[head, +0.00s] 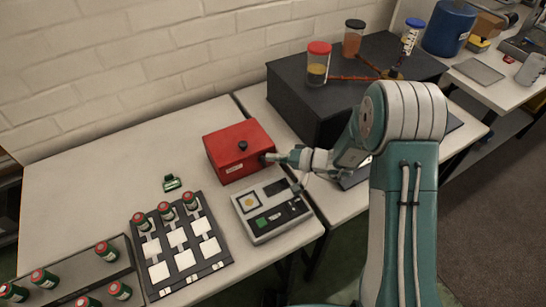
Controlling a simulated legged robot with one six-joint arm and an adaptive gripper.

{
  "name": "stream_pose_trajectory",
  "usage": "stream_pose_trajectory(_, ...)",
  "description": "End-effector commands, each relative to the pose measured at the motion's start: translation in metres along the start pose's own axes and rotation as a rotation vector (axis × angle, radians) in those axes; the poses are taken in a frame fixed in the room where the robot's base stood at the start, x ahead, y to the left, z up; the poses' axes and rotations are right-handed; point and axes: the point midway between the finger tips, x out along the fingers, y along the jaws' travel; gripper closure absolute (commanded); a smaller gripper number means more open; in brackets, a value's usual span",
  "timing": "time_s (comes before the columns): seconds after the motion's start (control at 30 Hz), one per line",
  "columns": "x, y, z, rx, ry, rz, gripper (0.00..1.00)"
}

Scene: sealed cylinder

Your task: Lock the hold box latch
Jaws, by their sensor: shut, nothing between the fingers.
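The hold box is taken to be the red box (232,149) on the white table, in the middle of the head view. My gripper (268,157) is shut and empty at the right side of the red box, close to a small dark part there. I cannot tell whether the fingers touch it. The latch and its state are not clear, as the gripper covers that side.
A grey device (270,206) with a green button lies in front of the box. A dark rack (180,250) with several red-capped vials is at left front. A black case (305,105) with jars stands behind my arm. The table's left back is clear.

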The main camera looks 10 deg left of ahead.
Motion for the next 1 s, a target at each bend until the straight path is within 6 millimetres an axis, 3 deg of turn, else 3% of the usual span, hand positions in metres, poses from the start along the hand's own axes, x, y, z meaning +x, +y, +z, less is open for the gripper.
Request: stream_pose_trajectory(1.0,0.0024,-0.0071,0.0024,-0.147,-0.002,0.145,1.0)
